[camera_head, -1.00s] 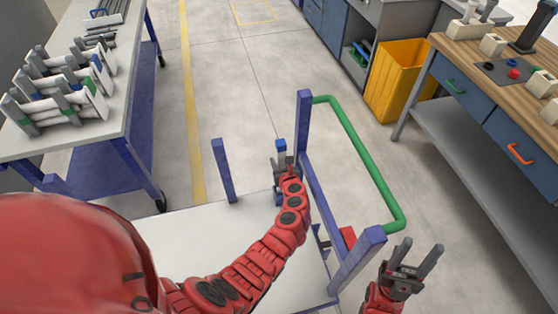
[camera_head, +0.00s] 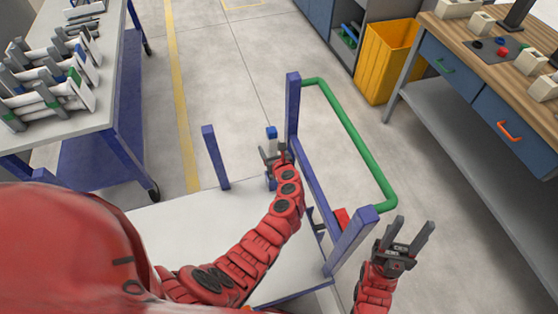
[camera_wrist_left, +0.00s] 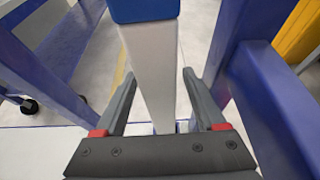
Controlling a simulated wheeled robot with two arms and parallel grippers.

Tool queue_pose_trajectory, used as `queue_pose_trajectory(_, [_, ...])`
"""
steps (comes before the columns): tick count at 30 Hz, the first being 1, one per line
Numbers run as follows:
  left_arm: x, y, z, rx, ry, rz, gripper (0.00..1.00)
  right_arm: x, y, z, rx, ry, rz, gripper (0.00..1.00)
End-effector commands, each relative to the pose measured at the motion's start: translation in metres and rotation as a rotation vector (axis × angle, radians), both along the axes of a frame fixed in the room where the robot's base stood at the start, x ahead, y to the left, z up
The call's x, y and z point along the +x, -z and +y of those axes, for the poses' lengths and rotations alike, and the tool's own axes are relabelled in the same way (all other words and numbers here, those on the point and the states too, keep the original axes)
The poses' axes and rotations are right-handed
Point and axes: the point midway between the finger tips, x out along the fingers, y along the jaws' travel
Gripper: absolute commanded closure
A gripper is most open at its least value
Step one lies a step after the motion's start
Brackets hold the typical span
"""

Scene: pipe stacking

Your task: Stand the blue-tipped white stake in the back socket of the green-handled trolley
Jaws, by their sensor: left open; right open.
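The white stake (camera_wrist_left: 152,75) stands upright between the fingers of my left gripper (camera_wrist_left: 150,100) in the left wrist view. Its blue tip (camera_head: 271,132) shows above the left gripper (camera_head: 273,153) in the head view. The left gripper is open, with a gap visible on both sides of the stake. The stake stands at the far edge of the trolley's white deck (camera_head: 170,230), between two blue posts. Its foot and the socket are hidden by my gripper. The trolley's green handle (camera_head: 352,135) is to the right. My right gripper (camera_head: 411,232) is open and empty, right of the trolley.
Blue posts (camera_head: 216,157) rise close to my left gripper, one on each side, the taller right one (camera_head: 292,112) being nearer the handle. A table with racked pipes (camera_head: 75,118) is at left. A yellow bin (camera_head: 387,62) and wooden workbench (camera_head: 500,72) are at right. Floor beyond is clear.

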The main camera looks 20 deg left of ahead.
Motion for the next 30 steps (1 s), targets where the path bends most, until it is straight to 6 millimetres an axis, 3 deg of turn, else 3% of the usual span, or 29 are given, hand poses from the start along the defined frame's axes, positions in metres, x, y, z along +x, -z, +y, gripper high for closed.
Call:
queue_pose_trajectory(18, [-0.104,-0.052,-0.073,-0.003,0.008,-0.002,0.28,0.000,-0.005,0.000,0.000,0.000,0.000,0.50])
queue_pose_trajectory(24, [-0.121,-0.061,-0.084,-0.001,0.006,-0.001,0.28,0.000,-0.004,0.000,0.000,0.000,0.000,0.50])
queue_pose_trajectory(30, [-0.124,-0.062,-0.084,-0.001,0.002,0.000,0.28,0.000,-0.004,0.000,0.000,0.000,0.000,0.50])
